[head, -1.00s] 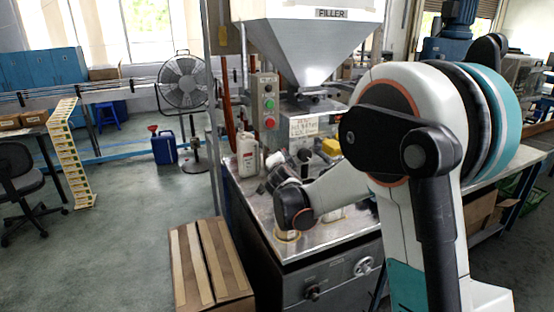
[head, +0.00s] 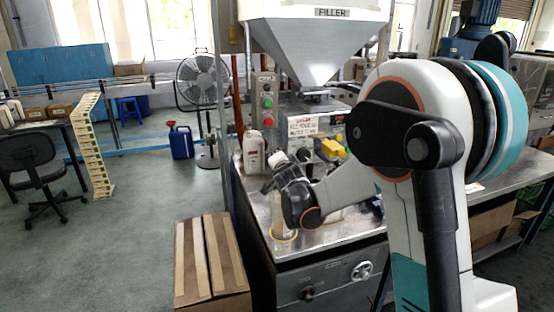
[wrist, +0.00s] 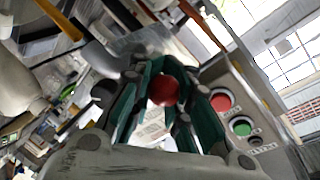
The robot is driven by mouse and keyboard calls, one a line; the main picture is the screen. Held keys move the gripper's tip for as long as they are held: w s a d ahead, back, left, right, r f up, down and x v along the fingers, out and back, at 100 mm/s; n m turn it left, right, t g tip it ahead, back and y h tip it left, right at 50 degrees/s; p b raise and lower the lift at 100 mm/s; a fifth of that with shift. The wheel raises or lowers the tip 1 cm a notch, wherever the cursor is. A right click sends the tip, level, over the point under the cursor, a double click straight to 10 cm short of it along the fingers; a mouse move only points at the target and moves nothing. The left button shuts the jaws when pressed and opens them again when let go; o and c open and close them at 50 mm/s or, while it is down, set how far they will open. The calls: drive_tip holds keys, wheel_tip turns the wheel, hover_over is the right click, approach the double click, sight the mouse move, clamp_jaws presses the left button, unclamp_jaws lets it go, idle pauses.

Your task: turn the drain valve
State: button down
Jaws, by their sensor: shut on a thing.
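My gripper (wrist: 160,95) has teal fingers, which are closed around a red round knob (wrist: 163,90) in the wrist view. I cannot tell from the frames whether this knob belongs to the drain valve. In the head view my gripper (head: 276,170) is small and partly hidden by my own wrist, above the metal bench top below the filler hopper (head: 315,45). The knob is not clear there. A handwheel (head: 362,270) and a dark knob (head: 307,293) sit on the bench's front panel, apart from my gripper.
A control box (head: 266,100) with red and green buttons stands close beside my gripper. A white jug (head: 254,152) stands left of it. A yellow ring (head: 283,233) lies on the bench top. A cardboard box (head: 210,260) stands on the floor at the front left. Open floor lies further left.

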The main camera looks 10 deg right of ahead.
drive_tip(key=c, duration=1.6)
unclamp_jaws()
drive_tip(key=shift+v, duration=4)
